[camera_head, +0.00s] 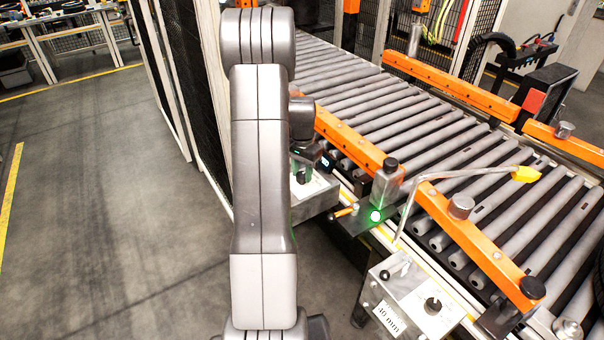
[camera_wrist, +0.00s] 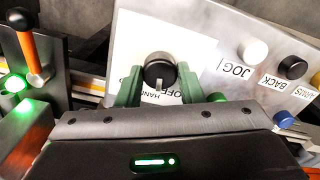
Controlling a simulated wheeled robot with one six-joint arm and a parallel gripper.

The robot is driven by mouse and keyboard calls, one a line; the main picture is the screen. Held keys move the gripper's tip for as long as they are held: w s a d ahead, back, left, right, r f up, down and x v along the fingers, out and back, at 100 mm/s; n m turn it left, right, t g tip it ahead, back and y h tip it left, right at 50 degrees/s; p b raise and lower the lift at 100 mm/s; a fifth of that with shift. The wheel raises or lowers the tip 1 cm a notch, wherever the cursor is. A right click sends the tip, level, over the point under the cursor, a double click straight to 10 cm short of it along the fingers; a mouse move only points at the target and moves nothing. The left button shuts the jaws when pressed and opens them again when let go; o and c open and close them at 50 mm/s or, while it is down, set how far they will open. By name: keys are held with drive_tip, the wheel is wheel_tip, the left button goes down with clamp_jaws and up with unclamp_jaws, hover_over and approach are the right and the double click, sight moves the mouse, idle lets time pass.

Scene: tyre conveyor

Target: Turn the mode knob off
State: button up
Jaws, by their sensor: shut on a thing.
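The mode knob (camera_wrist: 160,72) is a round black knob with a pale pointer mark, on a metal panel with a white label plate reading HAND and OFF. The lettering is upside down in the wrist view. The pointer faces the lower edge of that picture, near the lettering; I cannot tell which setting it marks. My gripper (camera_wrist: 160,84) has its two green fingers shut on the knob, one on each side. In the head view the control box (camera_head: 318,198) is partly hidden behind my arm, and the fingers cannot be made out clearly.
Beside the knob the panel carries a white JOG button (camera_wrist: 254,50), a black BACK button (camera_wrist: 292,67) and a blue button (camera_wrist: 283,118). An orange-handled lever (camera_wrist: 30,48) and a green lamp (camera_wrist: 14,83) stand at left. The roller conveyor (camera_head: 400,110) has orange rails. Floor at left is clear.

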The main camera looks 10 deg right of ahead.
sight(302, 174)
drive_tip(key=n+b, duration=0.1)
drive_tip(key=n, duration=0.2)
drive_tip(key=shift+f, duration=0.1)
drive_tip(key=shift+n+b, duration=0.8)
drive_tip(key=shift+n, duration=1.1)
drive_tip(key=o, duration=1)
wheel_tip(302, 174, up, 14)
drive_tip(key=b, duration=0.1)
